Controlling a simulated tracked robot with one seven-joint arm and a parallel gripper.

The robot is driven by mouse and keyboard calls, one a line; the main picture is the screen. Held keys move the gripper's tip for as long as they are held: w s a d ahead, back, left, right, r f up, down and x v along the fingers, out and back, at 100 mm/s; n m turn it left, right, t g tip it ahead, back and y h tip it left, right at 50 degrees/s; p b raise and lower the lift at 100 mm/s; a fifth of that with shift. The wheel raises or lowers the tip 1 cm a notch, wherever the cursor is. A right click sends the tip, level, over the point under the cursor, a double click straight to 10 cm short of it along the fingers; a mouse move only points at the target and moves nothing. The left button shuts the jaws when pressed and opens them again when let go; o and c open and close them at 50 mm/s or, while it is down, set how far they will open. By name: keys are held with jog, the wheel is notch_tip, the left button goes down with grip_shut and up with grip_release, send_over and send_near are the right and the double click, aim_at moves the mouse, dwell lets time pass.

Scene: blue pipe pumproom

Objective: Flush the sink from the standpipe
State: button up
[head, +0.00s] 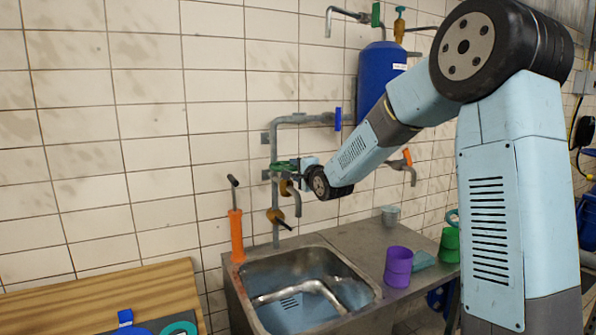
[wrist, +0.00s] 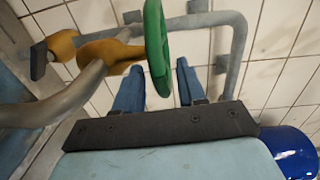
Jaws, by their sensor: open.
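The steel sink (head: 311,288) stands below the standpipe, a grey wall pipe (head: 275,150) that also shows in the wrist view (wrist: 238,50). A green handwheel (head: 284,166) sits on a brass tap (head: 288,188) with a grey spout over the sink. In the wrist view, the green wheel (wrist: 157,45) is seen edge-on, its near end between the blue fingers of my gripper (wrist: 158,82). The brass body (wrist: 105,52) lies left of it. My gripper (head: 303,167) is open at the wheel; whether a finger touches it cannot be told.
A lower brass tap (head: 278,218), a blue handle (head: 338,118) and an orange-handled tap (head: 407,157) are close by. A blue tank (head: 378,85) hangs behind my arm. A purple cup (head: 398,267) stands on the counter; an orange cylinder (head: 236,235) is left of the sink.

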jog(key=shift+c, duration=0.3)
grip_shut()
jog(key=shift+f, duration=0.1)
jog(key=shift+d, duration=0.15)
